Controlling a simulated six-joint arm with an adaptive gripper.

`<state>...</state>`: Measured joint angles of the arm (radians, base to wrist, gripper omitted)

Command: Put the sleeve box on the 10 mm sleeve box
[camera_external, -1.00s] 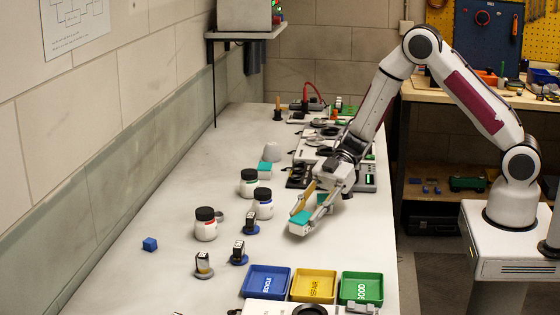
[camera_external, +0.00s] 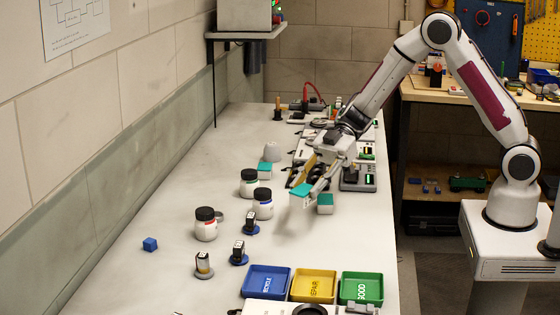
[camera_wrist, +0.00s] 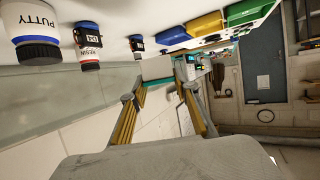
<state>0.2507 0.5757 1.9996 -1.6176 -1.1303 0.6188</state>
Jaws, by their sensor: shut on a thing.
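My gripper (camera_external: 311,188) is shut on a small white box with a teal top (camera_external: 301,191), held above the bench. In the wrist view the held box (camera_wrist: 158,68) sits between the fingertips (camera_wrist: 165,88), pale with a teal edge. A second teal-topped white box (camera_external: 325,204) stands on the bench just right of and below the held one in the picture. A third teal-topped box (camera_external: 264,170) stands farther back, near a grey cup-like piece. No size labels can be read, so I cannot tell which box is the 10 mm sleeve box.
Black-lidded jars (camera_external: 206,225) and small dark items on round bases (camera_external: 239,253) stand left of my gripper. Blue (camera_external: 247,282), yellow (camera_external: 296,286) and green (camera_external: 344,287) trays line the front. Devices (camera_external: 358,178) stand behind. The left bench is mostly clear.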

